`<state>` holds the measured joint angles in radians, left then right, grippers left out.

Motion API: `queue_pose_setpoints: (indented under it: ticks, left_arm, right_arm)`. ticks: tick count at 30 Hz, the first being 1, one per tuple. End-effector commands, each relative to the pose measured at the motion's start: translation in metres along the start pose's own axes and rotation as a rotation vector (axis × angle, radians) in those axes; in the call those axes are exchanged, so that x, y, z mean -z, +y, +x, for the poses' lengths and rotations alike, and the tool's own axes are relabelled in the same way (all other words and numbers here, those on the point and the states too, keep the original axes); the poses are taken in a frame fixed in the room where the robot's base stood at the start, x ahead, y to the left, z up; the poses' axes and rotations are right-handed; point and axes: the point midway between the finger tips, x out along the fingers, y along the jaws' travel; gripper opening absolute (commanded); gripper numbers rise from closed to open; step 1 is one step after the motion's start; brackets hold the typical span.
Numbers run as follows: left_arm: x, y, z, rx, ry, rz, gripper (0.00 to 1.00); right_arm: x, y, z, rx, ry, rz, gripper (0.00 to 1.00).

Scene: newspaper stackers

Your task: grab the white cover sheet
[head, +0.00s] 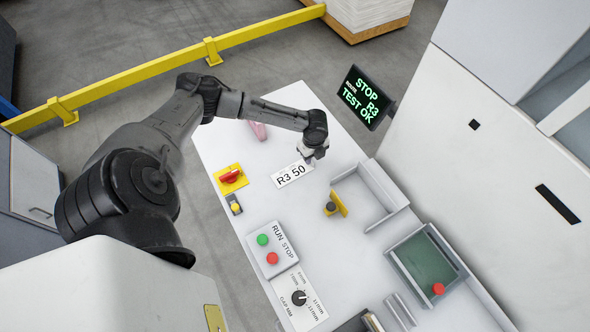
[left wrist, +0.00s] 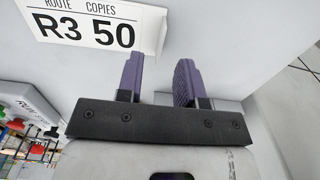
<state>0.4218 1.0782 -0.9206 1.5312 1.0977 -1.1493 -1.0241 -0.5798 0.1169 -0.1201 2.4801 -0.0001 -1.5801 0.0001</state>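The white cover sheet (head: 292,175), printed "R3 50", lies on the pale worktop in the head view. In the left wrist view the sheet (left wrist: 85,22) is at the upper left, with "ROUTE COPIES" above the large print. My left gripper (head: 312,159) is just beyond the sheet's right end in the head view. In the left wrist view its two purple fingers (left wrist: 158,75) are apart with nothing seen held between them. The left finger's tip is close to the sheet's lower right part; I cannot tell whether they touch. My right gripper is in neither view.
A dark display (head: 366,97) stands behind the worktop. A red switch on a yellow plate (head: 230,178) is left of the sheet. A white bracket (head: 370,195) and a RUN/STOP box (head: 271,249) are nearer. A pink item (head: 258,130) lies at the far left.

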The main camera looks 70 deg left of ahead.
Motion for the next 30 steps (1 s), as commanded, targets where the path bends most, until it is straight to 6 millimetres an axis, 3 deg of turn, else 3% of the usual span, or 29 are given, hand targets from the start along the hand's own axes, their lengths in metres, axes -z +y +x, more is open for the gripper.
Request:
queue_pose_setpoints:
  ticks: [6, 16, 27, 30]
  left_arm:
    - [0.001, 0.001, 0.024, -0.001, 0.001, 0.000, 0.34]
    - [0.000, 0.001, 0.029, -0.001, 0.000, 0.000, 0.34]
    - [0.000, 0.001, 0.029, -0.001, 0.000, 0.000, 0.00]
    - [0.000, 0.001, 0.029, -0.001, 0.000, 0.000, 0.00]
  right_arm:
    - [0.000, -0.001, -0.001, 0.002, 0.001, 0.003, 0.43]
    - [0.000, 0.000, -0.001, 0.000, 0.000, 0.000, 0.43]
    - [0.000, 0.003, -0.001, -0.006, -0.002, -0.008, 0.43]
    - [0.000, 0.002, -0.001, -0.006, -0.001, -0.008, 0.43]
